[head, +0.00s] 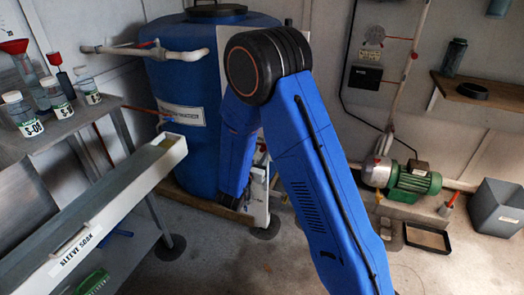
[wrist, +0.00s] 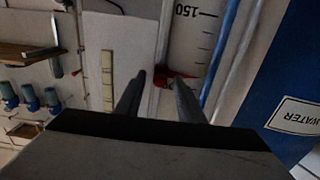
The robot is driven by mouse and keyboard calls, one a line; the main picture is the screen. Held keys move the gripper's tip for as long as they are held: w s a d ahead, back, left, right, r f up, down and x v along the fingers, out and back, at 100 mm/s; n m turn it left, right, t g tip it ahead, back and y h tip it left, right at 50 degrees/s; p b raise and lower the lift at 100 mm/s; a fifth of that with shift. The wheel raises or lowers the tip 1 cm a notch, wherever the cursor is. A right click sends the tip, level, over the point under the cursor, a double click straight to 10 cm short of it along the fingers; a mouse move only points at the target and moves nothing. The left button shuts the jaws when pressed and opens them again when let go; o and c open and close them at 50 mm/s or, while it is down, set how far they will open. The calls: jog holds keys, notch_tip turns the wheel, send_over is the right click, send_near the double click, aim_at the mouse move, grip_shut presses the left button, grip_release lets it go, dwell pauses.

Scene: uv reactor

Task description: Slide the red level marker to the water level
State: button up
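The red level marker (wrist: 164,76) shows in the wrist view, against a white scale board (wrist: 190,42) with black ticks and the number 150. My gripper (wrist: 160,77) has its two dark fingers apart. The marker's near part shows between the fingertips, and the right fingertip overlaps it. A clear gap shows between the left fingertip and the marker. I cannot tell whether either finger touches it. No water level can be made out. In the head view my arm hides the marker and most of the board.
A blue tank (head: 180,90) stands behind my arm, its WATER label (wrist: 298,116) close on the right in the wrist view. A long white trough (head: 120,190) and a shelf with bottles (head: 42,130) are at left. A green pump (head: 412,180) and grey bin (head: 497,207) are at right.

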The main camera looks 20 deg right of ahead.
aim_at(262, 148)
jog(key=shift+x, duration=1.05)
grip_shut()
jog(key=shift+r, duration=5.2)
grip_release()
jog(key=v, duration=1.7)
jog(key=shift+s, duration=0.2)
